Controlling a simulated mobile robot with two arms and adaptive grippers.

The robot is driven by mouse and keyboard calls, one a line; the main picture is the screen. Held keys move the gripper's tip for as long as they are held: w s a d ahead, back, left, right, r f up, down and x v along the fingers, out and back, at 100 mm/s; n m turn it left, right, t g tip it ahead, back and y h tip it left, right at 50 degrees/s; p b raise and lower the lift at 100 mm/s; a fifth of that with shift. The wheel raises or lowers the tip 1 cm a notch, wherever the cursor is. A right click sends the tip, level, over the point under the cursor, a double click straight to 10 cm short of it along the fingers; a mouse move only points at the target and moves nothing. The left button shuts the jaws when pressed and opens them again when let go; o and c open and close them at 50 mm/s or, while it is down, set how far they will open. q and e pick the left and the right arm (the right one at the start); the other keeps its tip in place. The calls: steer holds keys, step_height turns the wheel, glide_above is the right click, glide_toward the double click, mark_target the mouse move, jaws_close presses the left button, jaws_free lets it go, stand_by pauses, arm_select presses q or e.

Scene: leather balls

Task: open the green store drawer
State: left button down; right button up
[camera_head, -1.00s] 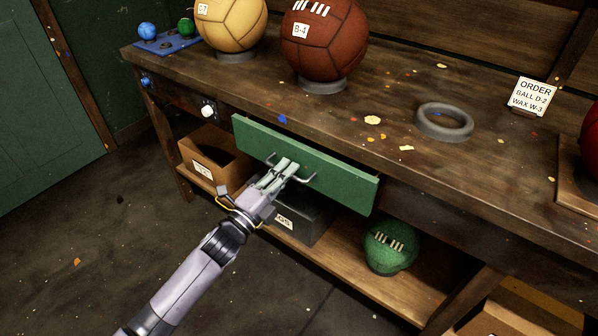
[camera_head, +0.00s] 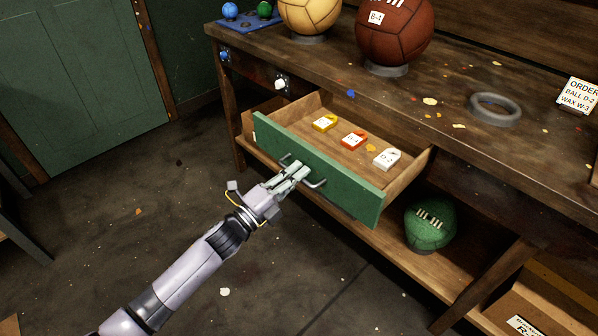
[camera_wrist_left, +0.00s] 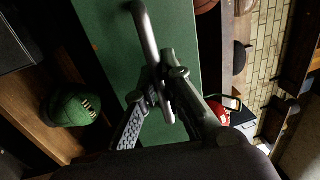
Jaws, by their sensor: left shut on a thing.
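The green store drawer (camera_head: 330,178) is pulled well out from under the workbench in the head view. Its inside shows a yellow block (camera_head: 325,123), a red block (camera_head: 354,139) and a white block (camera_head: 387,159), each with a label. My left gripper (camera_head: 298,172) is shut on the drawer's grey bar handle (camera_head: 316,184). In the left wrist view the fingers (camera_wrist_left: 158,105) close around the handle (camera_wrist_left: 146,35), with the green front (camera_wrist_left: 120,30) behind it. My right gripper is in neither view.
A green ball (camera_head: 430,224) sits on the lower shelf, right of the drawer. The workbench top (camera_head: 455,85) carries a brown ball (camera_head: 394,30), a tan ball (camera_head: 309,14), a grey ring (camera_head: 495,108) and an order card (camera_head: 578,95).

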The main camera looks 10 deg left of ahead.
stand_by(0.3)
arm_select(q)
steer(key=c, duration=1.7)
jaws_free()
steer(key=v, duration=1.2)
